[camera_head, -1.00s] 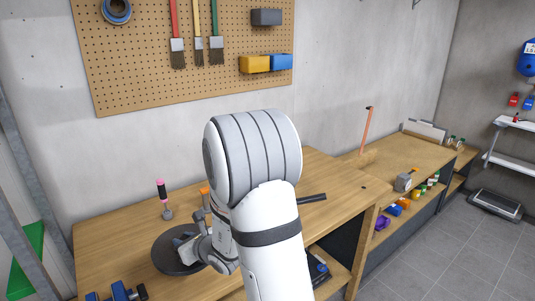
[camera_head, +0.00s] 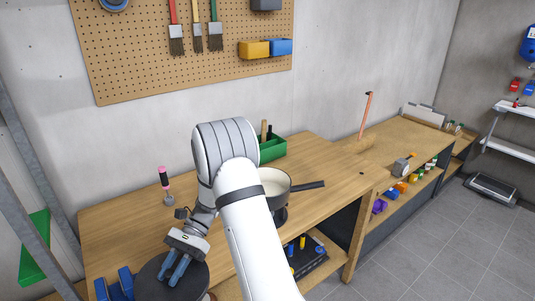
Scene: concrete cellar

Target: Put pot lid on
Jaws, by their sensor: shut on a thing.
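The pot lid (camera_head: 152,286) is a dark round disc at the bottom of the head view, near the front left of the workbench. My gripper (camera_head: 177,271) is over the lid with its blue-tipped fingers shut on it. The grasped part is hidden between the fingers. I cannot tell whether the lid touches the bench. The pot (camera_head: 281,182) is open, with a pale inside and a long dark handle (camera_head: 310,185) pointing right. It stands right of my gripper, partly hidden by my arm.
The wooden workbench (camera_head: 118,225) carries a pink-and-black tool (camera_head: 165,184) behind the lid, blue items (camera_head: 113,286) left of it, and a green box (camera_head: 273,149) behind the pot. A dark tray (camera_head: 309,260) sits on the shelf below. Bench between tool and pot looks mostly clear.

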